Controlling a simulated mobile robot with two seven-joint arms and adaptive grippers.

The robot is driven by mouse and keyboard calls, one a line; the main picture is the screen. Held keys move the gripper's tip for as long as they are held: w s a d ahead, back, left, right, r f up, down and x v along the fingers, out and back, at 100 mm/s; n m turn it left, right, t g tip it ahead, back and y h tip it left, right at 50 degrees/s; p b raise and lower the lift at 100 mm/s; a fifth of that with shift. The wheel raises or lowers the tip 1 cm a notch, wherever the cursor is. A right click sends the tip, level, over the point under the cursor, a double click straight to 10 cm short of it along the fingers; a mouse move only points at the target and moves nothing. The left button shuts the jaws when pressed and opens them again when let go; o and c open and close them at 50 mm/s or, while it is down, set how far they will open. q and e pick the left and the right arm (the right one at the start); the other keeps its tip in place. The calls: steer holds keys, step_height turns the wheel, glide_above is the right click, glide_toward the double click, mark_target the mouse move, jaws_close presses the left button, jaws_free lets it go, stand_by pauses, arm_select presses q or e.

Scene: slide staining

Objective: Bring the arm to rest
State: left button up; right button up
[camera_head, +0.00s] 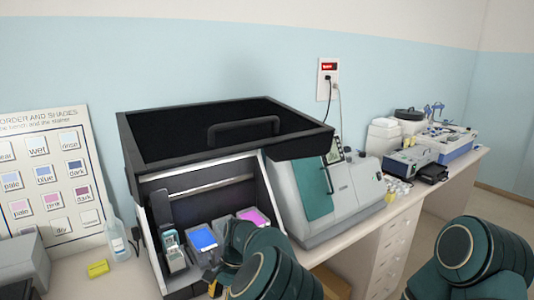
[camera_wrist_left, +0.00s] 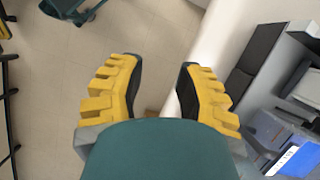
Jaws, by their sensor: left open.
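My left gripper (camera_wrist_left: 158,82) is open and empty in the left wrist view. Its two yellow ridged fingers stand apart, over the tiled floor and the pale bench edge. In the head view my left arm's green links cover most of this gripper, in front of the slide stainer; only a bit of yellow shows. My right arm shows as green links at the lower right of the head view. Its gripper is out of view.
The black-lidded stainer (camera_head: 146,149) stands open on the bench, with a blue tray (camera_head: 203,238) and a magenta one (camera_head: 253,216) inside. A grey-green machine (camera_head: 345,196) stands beside it. A bottle (camera_head: 116,240) and yellow block (camera_head: 98,268) stand left. Floor (camera_wrist_left: 140,25) lies below the gripper.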

arm_select(q)
steer(key=s+a+f+n+h+b, duration=0.1)
steer(key=s+a+f+n+b, duration=0.15)
steer(key=s+f, duration=0.4)
steer(key=s+a+f+n+h+b, duration=0.1)
steer(key=s+a+f, duration=0.2)
steer(key=f, duration=0.6)
steer(key=s+a+f+n+h+b, duration=0.15)
steer(key=s+f, duration=0.25)
steer(key=f, duration=0.4)
steer(key=s+d+n+t+h+b, duration=0.3)
steer(key=s+d+n+t, duration=0.2)
steer(key=s+d, duration=0.3)
steer(key=shift+d+f+n, duration=0.3)
steer(key=shift+h, duration=0.25)
